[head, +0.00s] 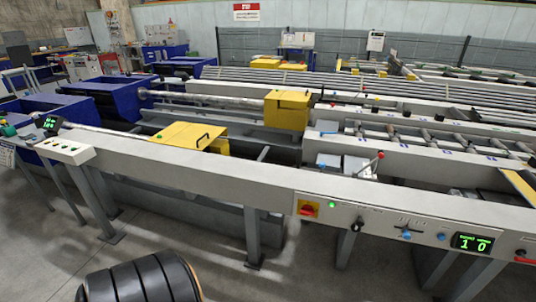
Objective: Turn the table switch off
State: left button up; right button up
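A red rotary switch on a yellow plate (308,209) is set in the front face of the long grey runout table (240,176), right of the middle. A green lamp (332,205) beside it is lit. The switch handle is small, and I cannot tell its exact position. Further right on the same panel are a black knob (357,224), a small lever switch and blue buttons. A display (474,243) there shows green digits, 1 0. Neither of my grippers is in view.
A grey control box with buttons (65,150) and a small green-lit display (47,123) stand at the left end. A red-tipped lever (380,156) rises behind the table's front rail. Yellow covers (190,136) sit over the machinery. Grey floor (310,270) lies before the table between its legs.

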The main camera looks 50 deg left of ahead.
aim_at(307, 210)
jog(key=u, duration=1.2)
